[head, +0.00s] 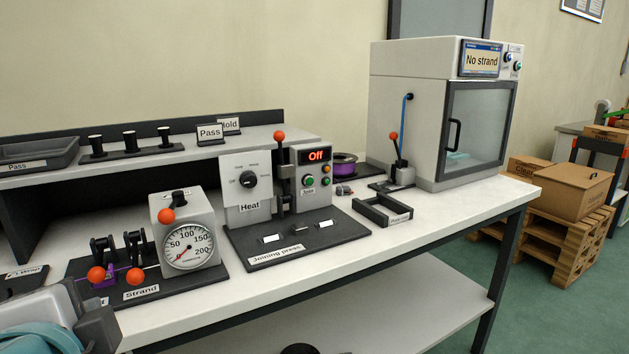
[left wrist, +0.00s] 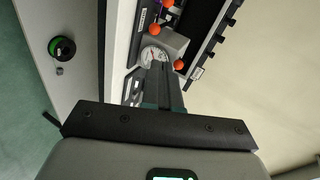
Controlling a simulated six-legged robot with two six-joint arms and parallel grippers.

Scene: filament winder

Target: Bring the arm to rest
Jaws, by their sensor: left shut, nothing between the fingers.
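My left gripper (head: 92,318) shows at the lower left of the head view, in front of the bench's front edge near the strand clamps. In the left wrist view its two dark fingers (left wrist: 158,88) lie together, with nothing between them. The fingers point toward the dial gauge (head: 188,246) and the orange-knobbed clamps (head: 118,272) on the strand base. I cannot tell the exact gap to them. My right gripper is not in view.
The joining press (head: 290,215) reads "Off". A grey cabinet (head: 410,110) reading "No strand" stands at the right end of the white bench (head: 400,238). A raised shelf (head: 262,136) runs along the back. A green-black spool (left wrist: 62,48) lies below the bench top.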

